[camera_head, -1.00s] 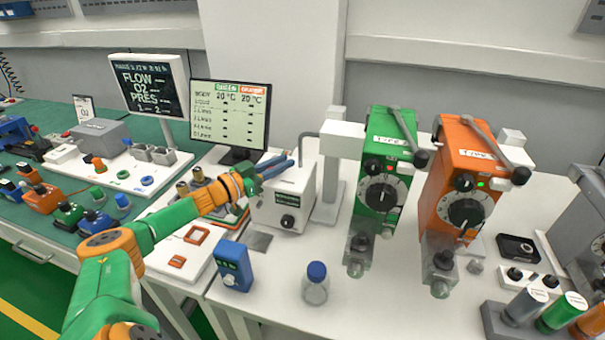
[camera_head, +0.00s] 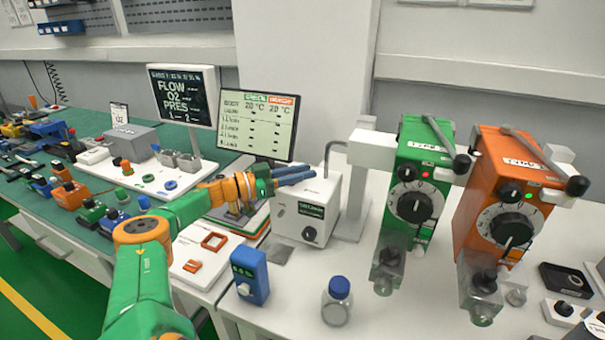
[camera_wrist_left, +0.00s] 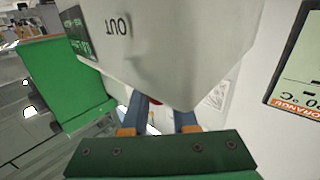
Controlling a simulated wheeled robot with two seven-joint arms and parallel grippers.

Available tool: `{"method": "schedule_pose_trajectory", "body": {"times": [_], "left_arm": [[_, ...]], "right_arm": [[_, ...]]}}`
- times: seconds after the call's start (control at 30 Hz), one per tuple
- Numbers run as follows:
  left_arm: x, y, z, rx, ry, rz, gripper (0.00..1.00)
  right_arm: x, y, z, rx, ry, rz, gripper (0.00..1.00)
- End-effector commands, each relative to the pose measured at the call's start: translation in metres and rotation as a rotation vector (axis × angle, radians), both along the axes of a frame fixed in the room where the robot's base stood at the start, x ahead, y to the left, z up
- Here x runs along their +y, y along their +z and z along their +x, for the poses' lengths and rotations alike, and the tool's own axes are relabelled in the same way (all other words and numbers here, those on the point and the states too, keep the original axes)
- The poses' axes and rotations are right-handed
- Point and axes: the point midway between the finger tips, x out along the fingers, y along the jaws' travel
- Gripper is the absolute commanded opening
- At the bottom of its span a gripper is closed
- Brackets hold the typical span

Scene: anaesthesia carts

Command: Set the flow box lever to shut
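The white box (camera_head: 303,212), which I take as the flow box, stands on the white table with a dark label and a black knob (camera_head: 310,234) on its front. My left gripper (camera_head: 300,176) is at the box's upper left edge, its blue fingers side by side. In the left wrist view the box (camera_wrist_left: 180,45) shows "OUT" upside down and hides the fingertips. The fingers (camera_wrist_left: 161,112) are apart there, with a small red part (camera_wrist_left: 155,101) partly visible between them. I cannot make out the lever clearly. My right gripper is not in view.
A blue device (camera_head: 250,275) and a blue-capped jar (camera_head: 337,303) are in front. Green (camera_head: 412,190) and orange (camera_head: 500,195) units stand to the right.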

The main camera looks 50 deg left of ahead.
Motion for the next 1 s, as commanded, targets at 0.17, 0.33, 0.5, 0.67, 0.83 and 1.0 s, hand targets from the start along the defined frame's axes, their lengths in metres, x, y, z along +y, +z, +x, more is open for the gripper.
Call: {"method": "schedule_pose_trajectory", "body": {"times": [0.17, 0.33, 0.5, 0.67, 0.83, 1.0], "left_arm": [[0.0, 0.0, 0.0, 0.0, 0.0, 0.0, 0.54], [0.0, 0.0, 0.0, 0.0, 0.0, 0.0, 0.54], [0.002, -0.002, -0.006, 0.005, -0.001, 0.002, 0.54], [0.007, -0.002, -0.021, 0.007, -0.001, 0.003, 0.54], [0.013, 0.0, -0.042, 0.01, -0.003, 0.002, 0.54], [0.019, 0.002, -0.061, 0.005, -0.001, 0.001, 0.54]], "right_arm": [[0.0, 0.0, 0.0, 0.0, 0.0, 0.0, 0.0], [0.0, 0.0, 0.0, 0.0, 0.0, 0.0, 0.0], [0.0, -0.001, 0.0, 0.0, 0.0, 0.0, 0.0], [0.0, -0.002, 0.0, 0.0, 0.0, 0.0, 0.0], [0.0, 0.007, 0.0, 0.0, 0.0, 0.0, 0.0], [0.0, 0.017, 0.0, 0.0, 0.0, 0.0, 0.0]]}}
